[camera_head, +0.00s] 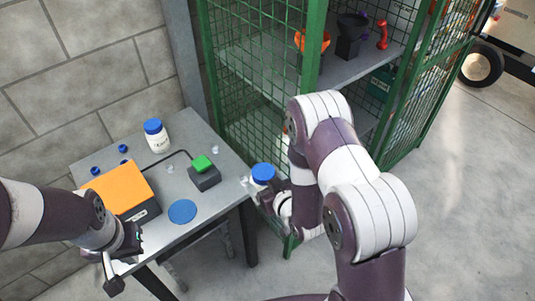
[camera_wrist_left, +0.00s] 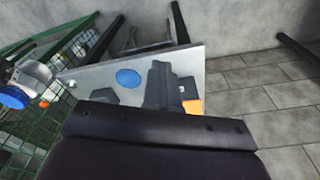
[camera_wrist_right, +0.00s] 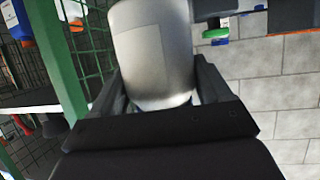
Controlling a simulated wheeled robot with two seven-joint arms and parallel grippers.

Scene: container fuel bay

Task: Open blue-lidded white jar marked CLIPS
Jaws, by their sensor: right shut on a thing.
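A white jar with a blue lid (camera_head: 263,172) is held in my right gripper (camera_head: 272,190), off the table's right edge by the green cage. Its pale body (camera_wrist_right: 155,50) fills the space between the fingers in the right wrist view; the side seen there has a blank-looking panel. The lid is on, and it also shows in the left wrist view (camera_wrist_left: 14,97). A second white jar with a blue lid (camera_head: 154,128) stands upright on the table; its lettering is too small to read. My left gripper (camera_wrist_left: 168,84) is empty, its fingers together, near the table's front left.
The grey table (camera_head: 225,170) holds an orange-topped box (camera_head: 120,188), a dark box with a green button (camera_head: 203,170), a flat blue disc (camera_head: 182,211) and several small blue caps. A green mesh cage (camera_head: 255,75) with shelves stands behind my right arm.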

